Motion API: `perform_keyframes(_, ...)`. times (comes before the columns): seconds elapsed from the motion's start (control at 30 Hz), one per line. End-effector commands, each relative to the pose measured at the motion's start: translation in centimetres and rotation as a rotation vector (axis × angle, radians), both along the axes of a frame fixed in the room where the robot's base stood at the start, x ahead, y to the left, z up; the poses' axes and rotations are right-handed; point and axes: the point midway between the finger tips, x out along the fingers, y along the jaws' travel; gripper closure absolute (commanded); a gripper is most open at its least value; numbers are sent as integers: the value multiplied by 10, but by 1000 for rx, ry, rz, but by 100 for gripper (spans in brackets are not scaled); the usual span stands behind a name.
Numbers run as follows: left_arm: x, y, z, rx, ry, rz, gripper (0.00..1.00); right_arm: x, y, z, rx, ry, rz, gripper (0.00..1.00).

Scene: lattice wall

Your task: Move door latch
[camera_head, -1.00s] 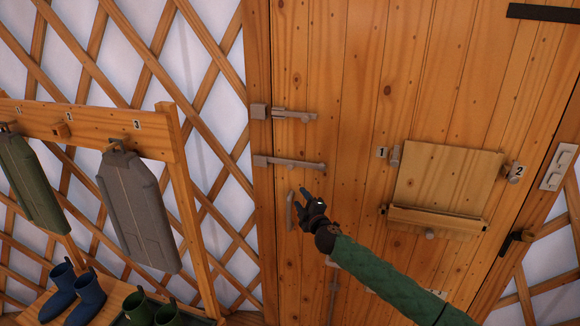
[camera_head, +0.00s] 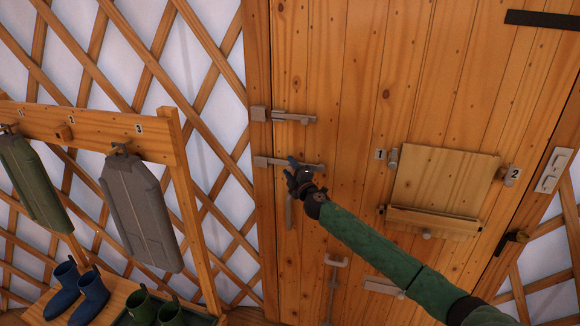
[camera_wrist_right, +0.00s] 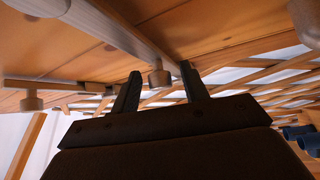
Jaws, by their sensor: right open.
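The wooden door carries two grey latches near its left edge. The upper latch (camera_head: 290,117) is a short horizontal bolt. The lower latch (camera_head: 272,161) is a longer horizontal bar, partly hidden by my right gripper (camera_head: 292,166). My right gripper is open in front of this bar. In the right wrist view, a round knob (camera_wrist_right: 160,78) under a long bar (camera_wrist_right: 130,35) shows between the spread fingertips (camera_wrist_right: 161,72). Contact with the knob cannot be told. My left gripper is not in view.
A vertical handle (camera_head: 289,211) sits just below the gripper. A wooden flap (camera_head: 447,178) with pegs marked 1 and 2 is on the door to the right. A rack (camera_head: 95,128) with hanging cases and boots below stands at the left.

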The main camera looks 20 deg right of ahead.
Motion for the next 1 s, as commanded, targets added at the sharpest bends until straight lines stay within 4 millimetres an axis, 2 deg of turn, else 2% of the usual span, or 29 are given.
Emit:
perform_keyframes(0.33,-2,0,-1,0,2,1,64,3,1,0,1,1,0,57)
perform_keyframes(0.5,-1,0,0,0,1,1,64,3,1,0,1,1,0,91)
perform_keyframes(0.57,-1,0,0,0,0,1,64,3,1,0,1,1,0,100)
perform_keyframes(0.87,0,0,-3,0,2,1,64,3,1,-1,4,-2,0,100)
perform_keyframes(1.0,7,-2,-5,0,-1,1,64,3,1,-1,16,-9,0,100)
